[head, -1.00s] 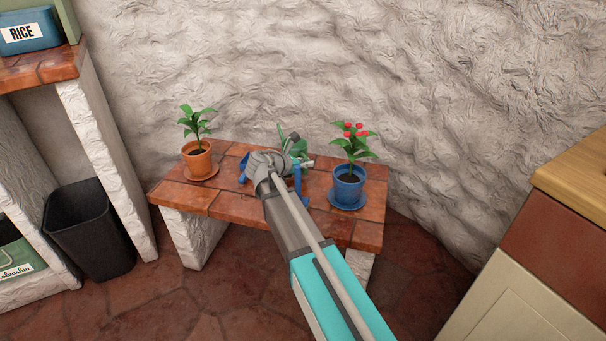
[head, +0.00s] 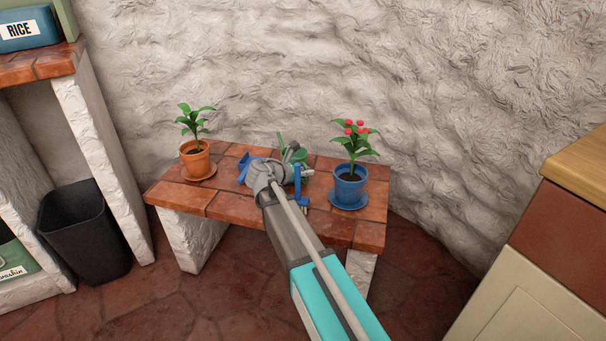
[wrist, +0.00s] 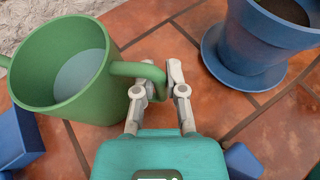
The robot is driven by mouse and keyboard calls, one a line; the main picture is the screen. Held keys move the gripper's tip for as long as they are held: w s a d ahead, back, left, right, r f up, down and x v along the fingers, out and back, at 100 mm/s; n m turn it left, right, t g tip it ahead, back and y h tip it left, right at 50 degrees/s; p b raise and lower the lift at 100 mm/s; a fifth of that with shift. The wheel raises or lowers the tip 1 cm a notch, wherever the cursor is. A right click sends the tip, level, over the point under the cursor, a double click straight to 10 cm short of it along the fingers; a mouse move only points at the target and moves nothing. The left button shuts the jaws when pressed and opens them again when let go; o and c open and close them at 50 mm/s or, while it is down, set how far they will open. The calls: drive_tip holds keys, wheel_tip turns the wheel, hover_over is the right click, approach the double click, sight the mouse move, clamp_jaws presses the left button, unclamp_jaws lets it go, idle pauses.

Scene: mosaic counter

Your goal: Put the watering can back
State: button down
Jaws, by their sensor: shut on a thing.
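The green watering can (wrist: 92,98) is at the left of the wrist view, with a pale, water-like surface inside it. My gripper (wrist: 157,86) is shut on its green handle, with one finger on each side. In the head view my gripper (head: 268,177) is over the middle of the tiled bench (head: 233,208), between two potted plants. It hides much of the can (head: 299,156), and a green spout sticks up behind it. The can's base is hidden, so I cannot tell whether it touches the bench.
A blue pot with a red-flowered plant (head: 350,187) stands on a saucer close to the right. An orange pot with a green plant (head: 196,162) stands at the bench's left end. The rough white wall (head: 300,70) is behind. A black bin (head: 85,235) stands left on the floor.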

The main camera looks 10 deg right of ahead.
drive_tip(key=shift+f, duration=0.1)
drive_tip(key=c, duration=0.7)
unclamp_jaws()
drive_tip(key=p+v, duration=0.4)
drive_tip(key=v, duration=0.8)
